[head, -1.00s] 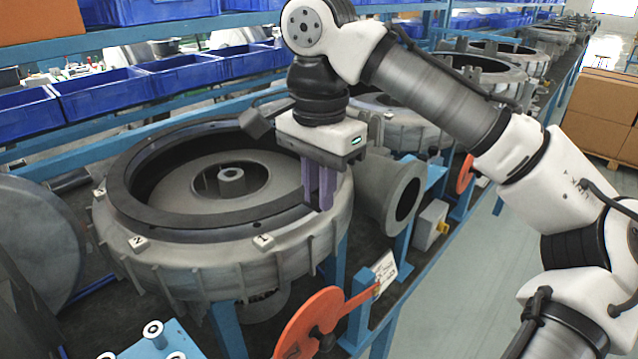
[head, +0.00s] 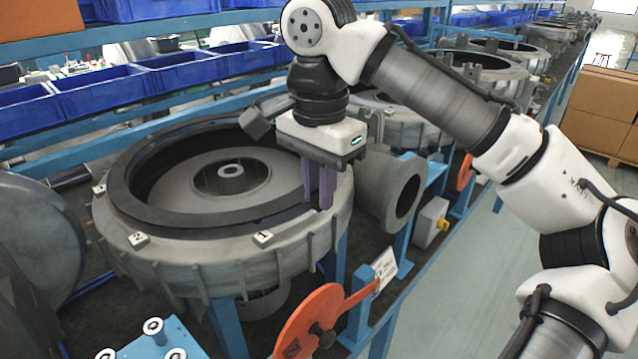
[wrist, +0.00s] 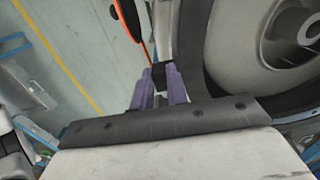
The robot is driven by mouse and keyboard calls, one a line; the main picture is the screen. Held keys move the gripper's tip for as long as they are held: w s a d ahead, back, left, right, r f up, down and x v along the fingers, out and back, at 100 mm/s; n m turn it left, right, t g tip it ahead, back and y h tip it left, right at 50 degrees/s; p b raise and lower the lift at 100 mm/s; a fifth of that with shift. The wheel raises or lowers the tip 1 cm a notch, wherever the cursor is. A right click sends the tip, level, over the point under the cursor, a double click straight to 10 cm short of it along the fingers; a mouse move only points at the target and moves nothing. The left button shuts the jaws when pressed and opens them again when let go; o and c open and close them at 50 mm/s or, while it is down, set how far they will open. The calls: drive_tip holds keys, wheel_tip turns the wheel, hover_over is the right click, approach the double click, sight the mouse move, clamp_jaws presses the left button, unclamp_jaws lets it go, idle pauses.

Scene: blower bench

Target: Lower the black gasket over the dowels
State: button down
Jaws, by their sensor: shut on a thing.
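The black gasket (head: 165,213) is a wide flat ring over the top rim of the round grey blower housing (head: 215,262). My gripper (head: 321,203) points down at the ring's right side, its purple fingers shut on the gasket's edge. In the wrist view, a small black piece sits between the fingers (wrist: 160,86), and the dark ring (wrist: 194,50) curves away to the right. The gasket looks close to level and very near the rim; I cannot tell whether it touches all round. I cannot make out the dowels.
White tags 1 (head: 263,238) and 2 (head: 138,240) sit on the housing's front rim. An orange disc (head: 310,322) stands in front. A flanged pipe (head: 395,190) is right of the housing. Blue bins (head: 100,97) line the shelf behind.

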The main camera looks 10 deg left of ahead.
drive_tip(key=shift+f, duration=0.4)
idle(0.4)
drive_tip(key=c, duration=1.3)
unclamp_jaws()
wheel_tip(320, 180, up, 12)
drive_tip(key=shift+r+p, duration=0.1)
drive_tip(key=shift+p, duration=0.65)
